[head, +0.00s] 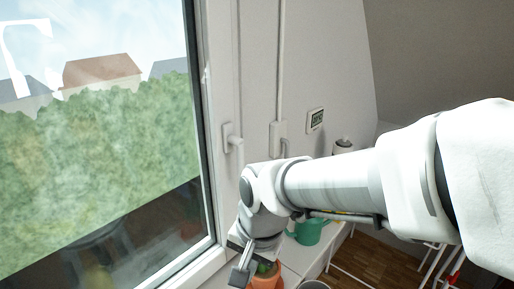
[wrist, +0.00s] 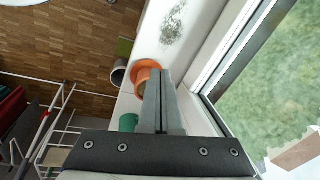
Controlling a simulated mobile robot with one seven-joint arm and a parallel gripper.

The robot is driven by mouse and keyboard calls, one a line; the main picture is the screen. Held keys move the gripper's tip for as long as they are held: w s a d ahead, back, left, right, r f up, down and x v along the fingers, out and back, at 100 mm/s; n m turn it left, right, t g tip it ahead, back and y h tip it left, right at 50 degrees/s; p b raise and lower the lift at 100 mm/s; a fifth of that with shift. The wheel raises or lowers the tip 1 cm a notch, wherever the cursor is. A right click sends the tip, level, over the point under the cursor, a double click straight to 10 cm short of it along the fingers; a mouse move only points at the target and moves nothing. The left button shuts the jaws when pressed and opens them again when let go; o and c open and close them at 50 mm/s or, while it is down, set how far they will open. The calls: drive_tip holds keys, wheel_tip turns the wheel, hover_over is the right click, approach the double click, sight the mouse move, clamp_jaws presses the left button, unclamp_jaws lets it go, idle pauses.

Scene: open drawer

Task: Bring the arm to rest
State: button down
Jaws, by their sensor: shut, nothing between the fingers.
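My gripper (head: 243,265) is at the lower middle of the head view, at the end of my white arm, which reaches in from the right. In the wrist view my gripper (wrist: 161,75) shows its two grey fingers side by side, shut with nothing between them. The fingers are in front of an orange pot (wrist: 142,82) on the white sill and partly hide it. In the head view the orange pot (head: 267,279) shows just beside the gripper. I cannot tell whether the fingers touch it.
A green watering can (head: 309,233) stands on the sill (head: 296,258) behind the arm. A grey pot (wrist: 118,73) is near the orange one. The window (head: 100,150) with its handle (head: 232,138) is close on the left. A white rack (wrist: 45,145) stands over the wooden floor.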

drive_tip(key=s+d+r+n+t+h, duration=0.1)
drive_tip(key=s+d+r+n+t, duration=0.1)
drive_tip(key=d, duration=0.6)
drive_tip(key=s+d+r+n+t, duration=0.2)
drive_tip(key=s+d+r, duration=0.2)
drive_tip(key=d+r, duration=0.2)
drive_tip(key=shift+d+r+h, duration=0.25)
drive_tip(key=shift+d+h, duration=0.15)
drive_tip(key=shift+d, duration=0.7)
